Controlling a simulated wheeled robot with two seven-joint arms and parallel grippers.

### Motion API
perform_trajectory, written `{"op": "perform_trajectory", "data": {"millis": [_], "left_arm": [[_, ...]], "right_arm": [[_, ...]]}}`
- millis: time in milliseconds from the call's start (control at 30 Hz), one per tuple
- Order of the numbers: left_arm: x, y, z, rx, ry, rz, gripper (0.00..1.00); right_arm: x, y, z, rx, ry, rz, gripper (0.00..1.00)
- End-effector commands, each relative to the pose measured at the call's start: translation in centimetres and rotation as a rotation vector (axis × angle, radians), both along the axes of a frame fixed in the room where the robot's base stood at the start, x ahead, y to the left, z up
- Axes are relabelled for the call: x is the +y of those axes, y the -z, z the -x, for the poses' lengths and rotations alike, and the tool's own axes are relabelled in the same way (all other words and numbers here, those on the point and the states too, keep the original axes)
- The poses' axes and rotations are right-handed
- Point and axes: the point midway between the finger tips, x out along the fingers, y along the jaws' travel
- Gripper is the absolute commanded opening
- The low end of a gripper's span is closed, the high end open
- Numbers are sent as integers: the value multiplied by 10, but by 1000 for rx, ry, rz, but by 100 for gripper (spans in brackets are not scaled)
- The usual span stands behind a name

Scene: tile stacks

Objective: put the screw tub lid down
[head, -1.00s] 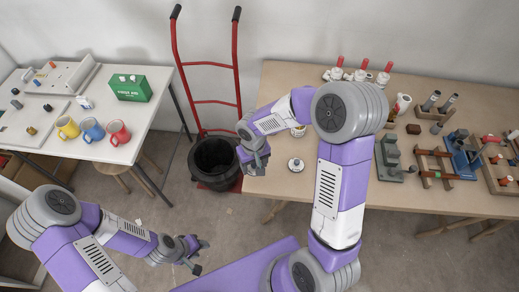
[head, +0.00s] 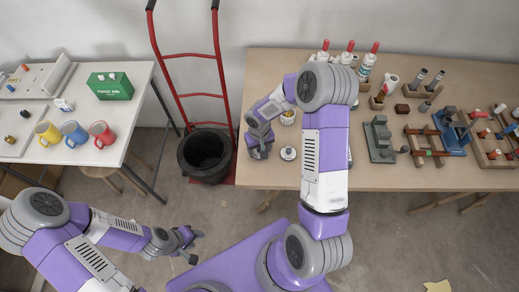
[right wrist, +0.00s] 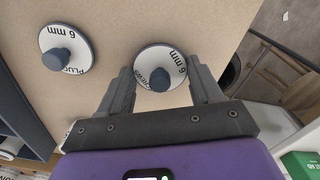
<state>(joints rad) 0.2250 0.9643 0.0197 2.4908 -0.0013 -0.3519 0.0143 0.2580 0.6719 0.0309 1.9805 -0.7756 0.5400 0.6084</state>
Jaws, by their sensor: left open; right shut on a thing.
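The screw tub lid (right wrist: 150,58) is a white disc with a dark knob and the words "SCREWS 6 mm". In the right wrist view it sits between the two fingers of my right gripper (right wrist: 162,76), which is shut on it. Whether the lid touches the tabletop is unclear. In the head view my right gripper (head: 261,151) is at the left end of the wooden table, and the lid in it is hidden. My left gripper (head: 191,246) is open and empty above the floor.
A small tub (head: 288,119) stands behind the loose lid, partly covered by my right arm. A black bin (head: 204,155) and red hand truck (head: 195,94) stand off the table's left edge. Tools and bottles fill the table's right and back. Mugs (head: 75,134) stand on the white table.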

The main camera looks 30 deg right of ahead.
Motion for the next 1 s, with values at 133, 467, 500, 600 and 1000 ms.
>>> {"op": "perform_trajectory", "data": {"millis": [133,467,500,600,1000], "left_arm": [[0,1,0,0,0,0,43],[0,5,0,0,0,0,43],[0,5,0,0,0,0,43],[0,5,0,0,0,0,43],[0,-2,0,0,0,0,43]], "right_arm": [[0,6,0,-2,-1,0,37],[0,9,0,-2,-1,0,71],[0,9,0,-2,-1,0,77],[0,8,0,-2,-1,0,90],[0,1,-1,-3,-1,0,90]]}}
